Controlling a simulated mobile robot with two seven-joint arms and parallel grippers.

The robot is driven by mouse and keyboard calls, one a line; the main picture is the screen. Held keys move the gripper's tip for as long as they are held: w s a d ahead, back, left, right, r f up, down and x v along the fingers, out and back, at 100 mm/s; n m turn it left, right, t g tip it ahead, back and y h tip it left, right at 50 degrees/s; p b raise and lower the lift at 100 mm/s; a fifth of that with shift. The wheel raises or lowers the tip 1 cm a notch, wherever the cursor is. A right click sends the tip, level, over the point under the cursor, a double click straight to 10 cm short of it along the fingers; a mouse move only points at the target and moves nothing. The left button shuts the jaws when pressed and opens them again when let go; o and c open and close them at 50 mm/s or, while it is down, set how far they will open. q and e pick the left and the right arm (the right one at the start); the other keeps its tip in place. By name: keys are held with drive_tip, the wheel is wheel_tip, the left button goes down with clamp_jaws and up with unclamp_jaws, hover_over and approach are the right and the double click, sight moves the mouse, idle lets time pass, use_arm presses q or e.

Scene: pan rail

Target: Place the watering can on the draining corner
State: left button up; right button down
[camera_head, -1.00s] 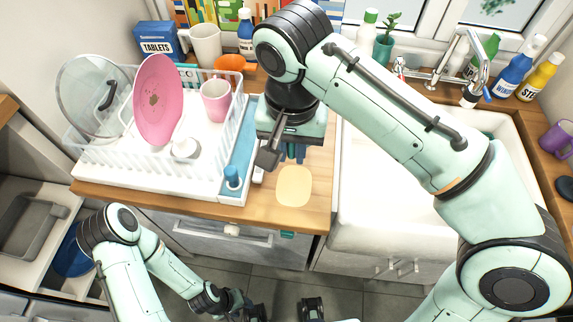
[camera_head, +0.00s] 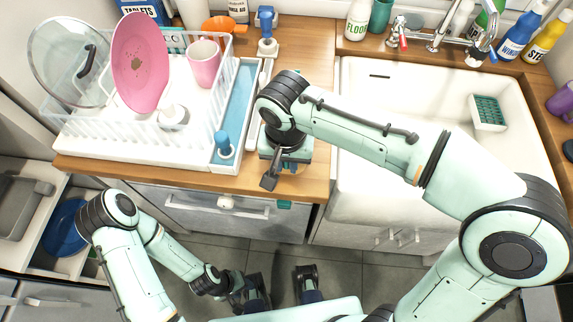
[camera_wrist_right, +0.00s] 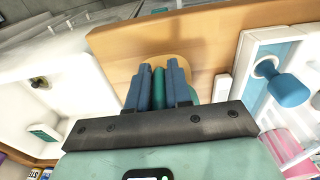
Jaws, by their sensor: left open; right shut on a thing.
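My right gripper (camera_head: 288,188) is over the front of the wooden counter, between the dish rack and the sink. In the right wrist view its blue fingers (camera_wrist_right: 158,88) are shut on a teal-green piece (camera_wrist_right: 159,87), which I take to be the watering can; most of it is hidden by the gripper. My left gripper (camera_head: 283,287) is open and empty, low in front of the cabinets.
The white dish rack (camera_head: 100,150) with a pink plate (camera_head: 140,62) and pink mug (camera_head: 203,63) stands left. A blue-topped knob (camera_head: 223,142) is near its front right corner. The white sink (camera_head: 420,95) is right. A blue pump bottle (camera_head: 267,35) stands on the counter behind.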

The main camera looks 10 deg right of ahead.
drive_tip(key=shift+f, duration=0.95)
drive_tip(key=shift+f, duration=0.15)
drive_tip(key=c, duration=1)
unclamp_jaws()
drive_tip(key=shift+c, duration=0.2)
drive_tip(key=shift+r, duration=0.3)
drive_tip(key=r, duration=0.4)
drive_tip(key=r+p, duration=0.1)
drive_tip(key=r, duration=0.3)
drive_tip(key=r+p, duration=0.1)
drive_tip(key=r, duration=0.2)
drive_tip(key=shift+s+a+r, duration=0.1)
drive_tip(key=shift+s+r, duration=0.3)
